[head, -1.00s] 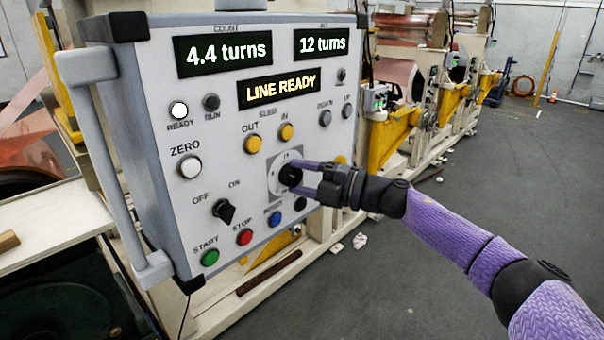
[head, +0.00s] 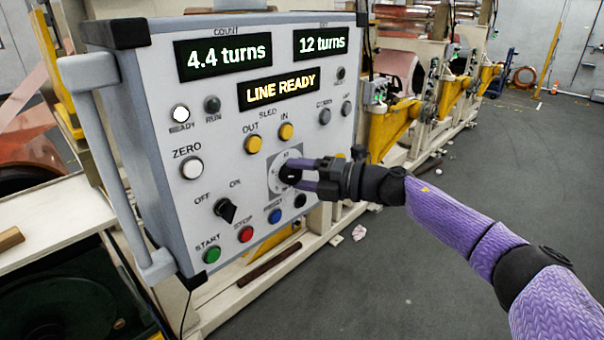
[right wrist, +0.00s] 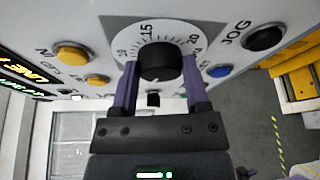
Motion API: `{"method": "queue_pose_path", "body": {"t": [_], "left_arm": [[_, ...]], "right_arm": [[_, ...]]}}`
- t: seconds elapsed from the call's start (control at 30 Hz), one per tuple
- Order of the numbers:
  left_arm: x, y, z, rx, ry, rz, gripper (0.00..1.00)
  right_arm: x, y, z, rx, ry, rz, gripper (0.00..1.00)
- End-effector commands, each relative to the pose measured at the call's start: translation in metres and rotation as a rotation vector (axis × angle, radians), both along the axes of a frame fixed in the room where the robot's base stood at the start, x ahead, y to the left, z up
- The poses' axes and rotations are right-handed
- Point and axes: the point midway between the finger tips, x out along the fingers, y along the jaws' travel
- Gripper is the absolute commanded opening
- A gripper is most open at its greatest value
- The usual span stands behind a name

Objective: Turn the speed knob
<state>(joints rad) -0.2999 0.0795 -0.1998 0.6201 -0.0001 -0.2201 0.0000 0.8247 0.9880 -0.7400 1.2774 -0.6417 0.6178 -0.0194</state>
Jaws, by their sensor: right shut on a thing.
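The speed knob (head: 290,175) is a black round knob on a grey dial plate, on the front of a grey control panel (head: 160,130). In the right wrist view the knob (right wrist: 160,62) sits between the two purple fingers, with numbers such as 15 and 20 on the white dial (right wrist: 185,35) around it. My right gripper (head: 298,176) is shut on the knob, one finger on each side; it also shows in the right wrist view (right wrist: 160,82). The fingers partly hide the knob and dial in the head view. My left gripper is not in view.
The panel displays (head: 222,55) read 4.4 turns, 12 turns and LINE READY. Yellow OUT and IN buttons (head: 286,131) lie above the dial; a blue button (head: 274,216) and a black JOG button (right wrist: 264,38) are close by. Yellow and cream machinery (head: 400,130) stands behind; open floor lies right.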

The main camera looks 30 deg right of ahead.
Motion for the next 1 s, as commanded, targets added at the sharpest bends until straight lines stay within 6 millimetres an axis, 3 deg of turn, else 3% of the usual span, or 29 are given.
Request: {"method": "queue_pose_path", "body": {"t": [0.13, 0.17, 0.3, 0.33, 0.67, 1.0], "left_arm": [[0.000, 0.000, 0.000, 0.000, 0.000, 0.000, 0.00], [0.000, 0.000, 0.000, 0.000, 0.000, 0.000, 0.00], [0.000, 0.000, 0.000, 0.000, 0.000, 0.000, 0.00], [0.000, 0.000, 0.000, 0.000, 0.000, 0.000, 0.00], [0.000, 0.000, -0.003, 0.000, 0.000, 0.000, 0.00], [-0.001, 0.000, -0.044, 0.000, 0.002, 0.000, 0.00]], "right_arm": [[0.000, 0.000, -0.001, -0.001, 0.003, 0.001, 0.00], [0.000, 0.000, -0.001, -0.001, 0.003, 0.001, 0.61], [0.000, 0.000, -0.001, 0.000, 0.002, 0.001, 0.91], [0.000, 0.000, -0.001, 0.000, 0.002, 0.001, 0.94], [-0.004, -0.004, -0.001, -0.001, 0.001, -0.002, 0.94], [-0.059, -0.052, -0.001, -0.007, 0.005, -0.001, 0.94]]}}
